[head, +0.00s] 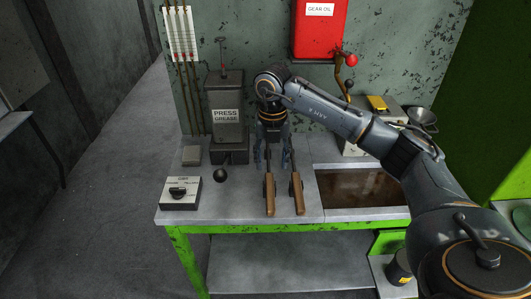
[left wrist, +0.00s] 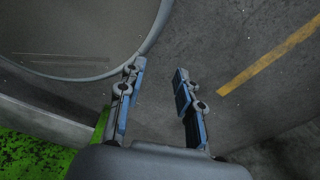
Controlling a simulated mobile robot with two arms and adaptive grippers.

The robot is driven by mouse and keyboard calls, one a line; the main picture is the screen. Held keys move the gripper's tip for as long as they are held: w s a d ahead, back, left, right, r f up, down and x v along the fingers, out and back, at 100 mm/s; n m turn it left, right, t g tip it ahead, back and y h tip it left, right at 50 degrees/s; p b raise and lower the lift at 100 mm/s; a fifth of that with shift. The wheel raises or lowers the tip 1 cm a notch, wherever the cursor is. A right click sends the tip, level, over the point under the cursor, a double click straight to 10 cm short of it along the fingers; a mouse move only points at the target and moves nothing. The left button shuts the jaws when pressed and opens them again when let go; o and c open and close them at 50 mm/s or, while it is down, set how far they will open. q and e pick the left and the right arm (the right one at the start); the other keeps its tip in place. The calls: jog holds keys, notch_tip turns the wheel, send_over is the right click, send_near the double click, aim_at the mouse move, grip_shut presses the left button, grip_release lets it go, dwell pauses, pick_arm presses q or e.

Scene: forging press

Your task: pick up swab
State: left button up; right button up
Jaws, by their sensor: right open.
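Two tools with brown wooden handles and dark heads lie side by side on the grey bench top: the left one (head: 270,199) and the right one (head: 298,198). I cannot tell which is the swab; their far ends are partly hidden by my gripper. My right gripper (head: 273,162) points down at the far ends of the tools, fingers spread and open, with nothing seen held. Whether it touches a tool is unclear. My left gripper (left wrist: 158,72) shows only in the left wrist view, open and empty above the grey floor.
The press grease container (head: 227,135) stands left of my right gripper. A control box with a knob (head: 180,203) sits at the bench's left front. A recessed brown-filled basin (head: 350,190) lies right of the tools. A red gear oil box (head: 319,42) hangs on the wall behind.

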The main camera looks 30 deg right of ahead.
send_over(270, 188)
jog(key=f, duration=0.3)
jog(key=f+p, duration=0.1)
jog(key=f, duration=0.1)
jog(key=shift+d+f, duration=0.25)
jog(key=shift+d, duration=0.05)
jog(key=shift+w+f, duration=0.1)
jog(key=shift+f, duration=0.15)
jog(key=shift+a+f, duration=0.15)
jog(key=shift+f, duration=0.15)
jog(key=f, duration=0.1)
jog(key=f+p, duration=0.2)
jog(key=shift+s+a+f, duration=0.25)
jog(key=shift+f, duration=0.5)
pick_arm(q)
jog(key=r, duration=0.1)
jog(key=s+r, duration=0.1)
jog(key=r, duration=0.1)
jog(key=shift+s+r, duration=0.1)
jog(key=shift+r, duration=0.1)
pick_arm(e)
jog(key=shift+w, duration=0.1)
grip_shut()
